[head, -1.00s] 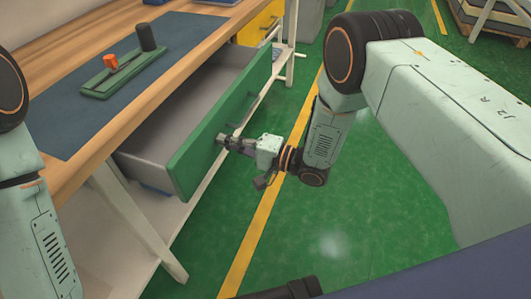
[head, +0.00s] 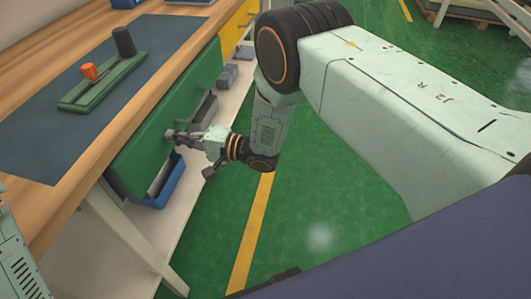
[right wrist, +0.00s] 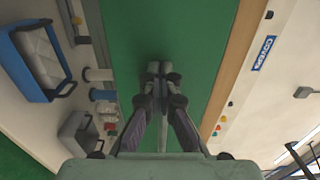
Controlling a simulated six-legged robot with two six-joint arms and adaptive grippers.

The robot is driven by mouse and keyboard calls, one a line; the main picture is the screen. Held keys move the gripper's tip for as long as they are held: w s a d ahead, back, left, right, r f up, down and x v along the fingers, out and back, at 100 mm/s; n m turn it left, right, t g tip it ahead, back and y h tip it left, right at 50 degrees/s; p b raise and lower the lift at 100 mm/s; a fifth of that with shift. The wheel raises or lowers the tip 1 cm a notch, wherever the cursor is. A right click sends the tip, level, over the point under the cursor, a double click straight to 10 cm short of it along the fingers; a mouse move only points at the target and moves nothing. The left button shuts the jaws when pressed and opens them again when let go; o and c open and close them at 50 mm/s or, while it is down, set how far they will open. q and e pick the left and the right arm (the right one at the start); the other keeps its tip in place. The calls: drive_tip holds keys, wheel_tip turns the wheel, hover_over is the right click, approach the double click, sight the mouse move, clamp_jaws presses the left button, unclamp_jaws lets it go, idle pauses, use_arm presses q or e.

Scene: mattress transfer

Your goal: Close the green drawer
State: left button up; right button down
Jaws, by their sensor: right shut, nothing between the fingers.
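The green drawer (head: 150,150) sits under the wooden workbench, its front nearly in line with the bench edge, and no open drawer interior shows. Its green front also fills the middle of the right wrist view (right wrist: 165,35). My right gripper (head: 172,135) is shut and empty, its fingertips at the drawer front, apparently touching it. In the right wrist view the shut fingertips (right wrist: 160,68) lie against or just before the green panel. Only a piece of my left arm shows at the lower left of the head view; its gripper is out of view.
A yellow drawer (head: 238,25) is farther along. A blue bin (head: 167,187) sits on the lower shelf.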

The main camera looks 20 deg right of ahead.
drive_tip(key=shift+x, duration=1.05)
drive_tip(key=shift+r, duration=0.1)
drive_tip(key=shift+s, duration=0.1)
